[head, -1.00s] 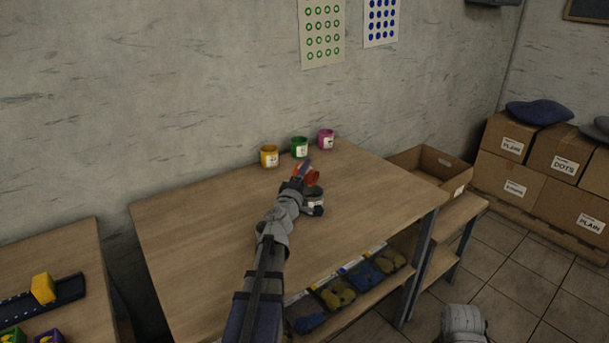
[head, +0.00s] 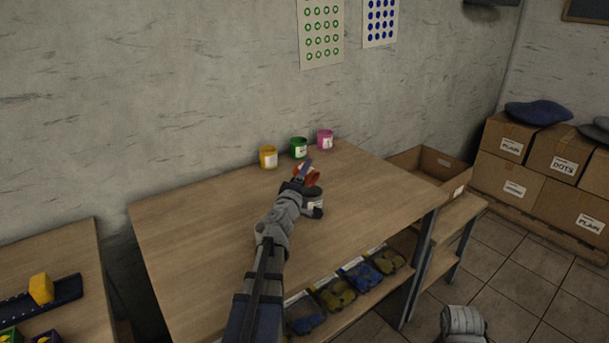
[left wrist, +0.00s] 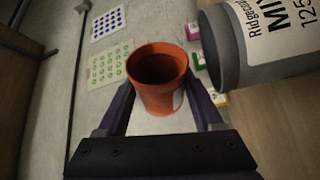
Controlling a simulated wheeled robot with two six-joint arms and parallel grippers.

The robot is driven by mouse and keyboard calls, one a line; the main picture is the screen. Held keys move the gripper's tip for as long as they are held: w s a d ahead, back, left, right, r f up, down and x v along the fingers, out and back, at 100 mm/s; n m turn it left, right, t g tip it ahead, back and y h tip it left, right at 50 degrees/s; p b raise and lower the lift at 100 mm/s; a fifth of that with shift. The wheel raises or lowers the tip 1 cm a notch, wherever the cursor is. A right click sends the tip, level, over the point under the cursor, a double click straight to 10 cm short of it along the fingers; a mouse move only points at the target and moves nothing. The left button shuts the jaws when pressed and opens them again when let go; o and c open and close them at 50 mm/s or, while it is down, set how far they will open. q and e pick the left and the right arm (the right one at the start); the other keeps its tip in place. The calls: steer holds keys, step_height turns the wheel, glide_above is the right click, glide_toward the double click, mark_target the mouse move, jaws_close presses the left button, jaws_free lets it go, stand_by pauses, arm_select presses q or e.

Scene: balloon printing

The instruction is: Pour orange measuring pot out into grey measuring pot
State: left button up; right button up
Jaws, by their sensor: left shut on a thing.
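The orange measuring pot (head: 312,178) is held above the table by my left gripper (head: 304,172), tipped well over on its side. In the left wrist view the orange pot (left wrist: 158,82) sits between the two fingers of the left gripper (left wrist: 163,108), its inside dark; I cannot tell what it contains. The grey measuring pot (head: 315,201) stands on the table just below it, partly hidden by my gripper. In the left wrist view the grey pot (left wrist: 268,45), with a white label, is at the upper right, apart from the orange pot.
Yellow (head: 268,157), green (head: 299,147) and pink (head: 325,139) pots stand along the back of the table (head: 200,225) near the wall. An open cardboard box (head: 440,166) is to the right. The table's left side is clear.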

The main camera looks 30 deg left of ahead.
arm_select(q)
steer(key=shift+d+r+m+b, duration=0.15)
steer(key=shift+d+m+b, duration=0.15)
steer(key=shift+m, duration=0.4)
stand_by(0.7)
steer(key=shift+a, duration=0.1)
stand_by(2.2)
steer(key=shift+a+n+p, duration=0.2)
steer(key=shift+n+p, duration=0.2)
steer(key=shift+n, duration=0.3)
steer(key=shift+a+f+n+g, duration=0.2)
steer(key=shift+f+n+g, duration=0.1)
steer(key=shift+n, duration=0.3)
steer(key=shift+p, duration=0.35)
steer(key=shift+w+a+f+n+g+p, duration=0.15)
steer(key=shift+a+n+g+p, duration=0.1)
steer(key=shift+n, duration=0.35)
steer(key=shift+s+a+f+n+g+p, duration=0.15)
steer(key=shift+n+p, duration=0.1)
steer(key=shift+n, duration=0.35)
steer(key=shift+w+f+n, duration=0.1)
steer(key=shift+f+n, duration=0.1)
steer(key=shift+n, duration=0.2)
